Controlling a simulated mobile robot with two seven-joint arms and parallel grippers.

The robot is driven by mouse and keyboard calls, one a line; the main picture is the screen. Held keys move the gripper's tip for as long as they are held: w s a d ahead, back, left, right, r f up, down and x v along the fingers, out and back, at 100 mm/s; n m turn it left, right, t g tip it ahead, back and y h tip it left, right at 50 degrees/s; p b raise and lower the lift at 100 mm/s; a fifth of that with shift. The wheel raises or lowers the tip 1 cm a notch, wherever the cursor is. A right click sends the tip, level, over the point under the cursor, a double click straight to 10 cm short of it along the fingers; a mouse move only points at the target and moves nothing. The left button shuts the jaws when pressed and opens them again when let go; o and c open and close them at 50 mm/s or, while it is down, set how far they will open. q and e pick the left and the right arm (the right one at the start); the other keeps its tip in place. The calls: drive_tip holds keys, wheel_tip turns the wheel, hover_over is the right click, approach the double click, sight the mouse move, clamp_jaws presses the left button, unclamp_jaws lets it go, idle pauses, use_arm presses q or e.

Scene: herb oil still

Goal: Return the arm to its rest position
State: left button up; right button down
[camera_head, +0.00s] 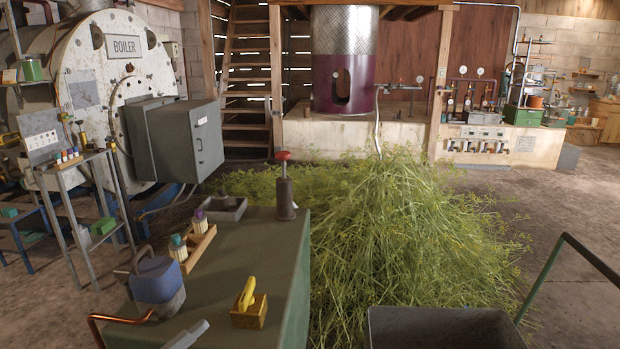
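Neither of my grippers shows in the head view, and no part of either arm can be made out with certainty. A green-topped workbench (255,250) stands in front of me, left of centre. On it are a blue-and-grey jug (158,285), a wooden rack (200,247) with small capped bottles, a small wooden block (249,313) with a yellow-handled thing in it, and a dark post with a red knob (286,190). A grey object (187,335) at the bottom edge is cut off and unclear.
A big heap of cut green herb (400,230) fills the floor behind and right of the bench. A grey cart bin (445,328) with a green handle is at the bottom right. A boiler (125,90) and metal stand (90,190) are at left. Floor at right is clear.

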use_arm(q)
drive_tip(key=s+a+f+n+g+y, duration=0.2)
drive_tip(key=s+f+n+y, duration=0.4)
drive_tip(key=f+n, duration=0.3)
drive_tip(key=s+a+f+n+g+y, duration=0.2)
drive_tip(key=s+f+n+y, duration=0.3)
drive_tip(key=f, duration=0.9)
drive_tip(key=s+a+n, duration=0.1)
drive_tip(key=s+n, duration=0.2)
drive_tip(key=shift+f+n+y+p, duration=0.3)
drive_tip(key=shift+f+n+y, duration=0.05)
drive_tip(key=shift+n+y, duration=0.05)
